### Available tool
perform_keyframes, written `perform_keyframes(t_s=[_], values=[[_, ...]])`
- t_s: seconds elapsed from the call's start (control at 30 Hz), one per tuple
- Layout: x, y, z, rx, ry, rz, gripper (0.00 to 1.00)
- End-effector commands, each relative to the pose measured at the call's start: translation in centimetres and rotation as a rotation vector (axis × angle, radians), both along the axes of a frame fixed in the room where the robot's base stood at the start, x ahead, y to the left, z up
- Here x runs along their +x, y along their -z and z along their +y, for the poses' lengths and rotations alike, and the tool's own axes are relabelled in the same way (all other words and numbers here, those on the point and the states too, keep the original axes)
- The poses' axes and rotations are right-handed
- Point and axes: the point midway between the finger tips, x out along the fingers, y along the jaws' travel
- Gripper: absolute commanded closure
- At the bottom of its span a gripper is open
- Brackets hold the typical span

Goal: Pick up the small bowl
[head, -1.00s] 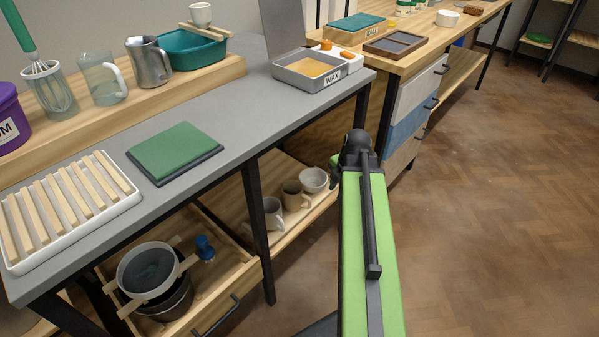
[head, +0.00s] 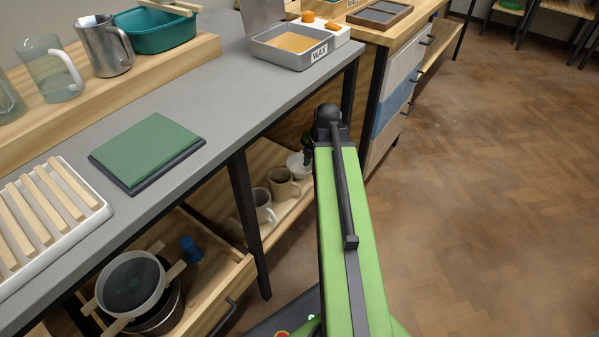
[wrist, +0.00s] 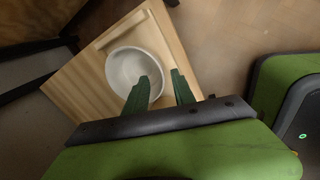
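The small bowl (wrist: 126,68) is white and sits upright on the wooden lower shelf (wrist: 88,86) in the wrist view. In the head view the bowl (head: 296,165) is at the shelf's far end, partly hidden by my arm and gripper. My gripper (wrist: 160,80) is open, with two dark green fingers. In the wrist view the left finger overlaps the bowl's inside and the right finger lies past its right rim. I cannot tell how far above the rim they are, or whether they touch it. Nothing is held.
A tan mug (head: 283,188) and a grey mug (head: 262,207) stand near the bowl on the shelf. The grey worktop (head: 215,100) is above, with a dark table leg (head: 246,225) in front. An open drawer (head: 215,285) holds pots. The floor at right is clear.

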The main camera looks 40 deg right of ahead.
Motion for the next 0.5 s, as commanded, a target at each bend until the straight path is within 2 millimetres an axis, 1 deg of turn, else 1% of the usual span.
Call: perform_keyframes(t_s=[0.03,0.1,0.2,0.47,0.5], values=[[0.2,1.7,0.0,0.000,0.000,0.000,0.69],[0.4,3.0,0.0,0.000,-0.001,0.000,0.69],[0.8,4.2,0.0,0.000,-0.001,0.000,0.69],[0.9,4.0,0.1,0.000,-0.002,0.000,0.69],[0.9,4.0,0.1,0.000,-0.002,0.000,0.74]])
